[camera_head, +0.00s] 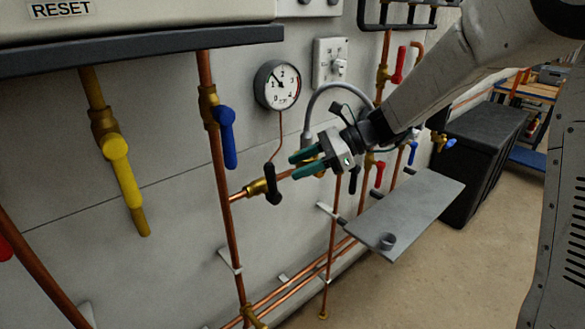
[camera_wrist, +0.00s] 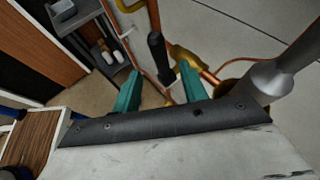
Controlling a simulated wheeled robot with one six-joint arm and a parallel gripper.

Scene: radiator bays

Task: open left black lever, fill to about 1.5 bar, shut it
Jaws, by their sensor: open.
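The left black lever (camera_head: 272,190) hangs downward across its brass valve (camera_head: 254,188) on a short copper branch. My gripper (camera_head: 295,166) is open, its two green fingers pointing left, just to the right of this lever. In the wrist view, a black lever (camera_wrist: 157,58), apparently the same one, shows beyond and between the spread fingertips (camera_wrist: 161,75); contact cannot be told. The round pressure gauge (camera_head: 277,86) hangs above; its needle points to the upper left, near the 1, but the exact reading is too small to tell.
A grey braided hose (camera_head: 330,92) arches behind my gripper. A second black lever (camera_head: 354,180) hangs to its right, beside a red lever (camera_head: 379,174). A blue lever (camera_head: 227,136) and yellow lever (camera_head: 124,172) are at left. A grey shelf (camera_head: 425,205) juts out below right.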

